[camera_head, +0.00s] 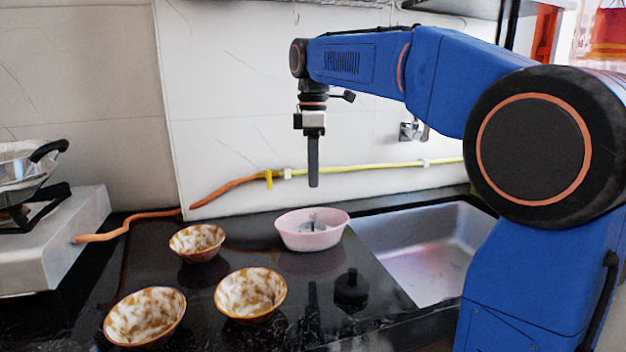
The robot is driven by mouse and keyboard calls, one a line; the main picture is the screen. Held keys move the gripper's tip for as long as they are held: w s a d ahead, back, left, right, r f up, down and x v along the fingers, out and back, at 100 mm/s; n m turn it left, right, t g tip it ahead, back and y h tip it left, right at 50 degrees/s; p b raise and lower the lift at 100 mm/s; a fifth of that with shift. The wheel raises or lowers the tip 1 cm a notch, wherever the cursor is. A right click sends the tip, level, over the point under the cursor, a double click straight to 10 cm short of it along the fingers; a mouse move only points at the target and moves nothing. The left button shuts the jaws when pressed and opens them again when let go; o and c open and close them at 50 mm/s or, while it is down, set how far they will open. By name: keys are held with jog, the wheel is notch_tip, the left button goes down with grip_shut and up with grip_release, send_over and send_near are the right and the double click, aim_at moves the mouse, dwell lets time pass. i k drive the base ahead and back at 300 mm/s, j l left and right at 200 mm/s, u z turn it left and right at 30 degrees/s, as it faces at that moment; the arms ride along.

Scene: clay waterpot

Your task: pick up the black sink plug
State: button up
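The black sink plug (351,289) sits on the dark glossy counter, front right of centre, just left of the sink. It is a dark round piece with a small knob on top, and it stands out only faintly against the counter. My gripper (313,181) hangs from the blue arm and points straight down, well above the counter. In the picture it is above and to the left of the plug, apart from it. Its fingers show edge-on as one dark bar, so the gap between them is hidden. Nothing is seen hanging from it.
A pink basin (312,231) with a metal item inside stands behind the plug. Three brown-and-white bowls, one nearest the plug (250,294), stand to the left. The steel sink (432,248) is open at right. A stove with a pan (28,165) is far left.

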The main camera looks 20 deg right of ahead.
aim_at(351, 288)
jog(key=k, duration=1)
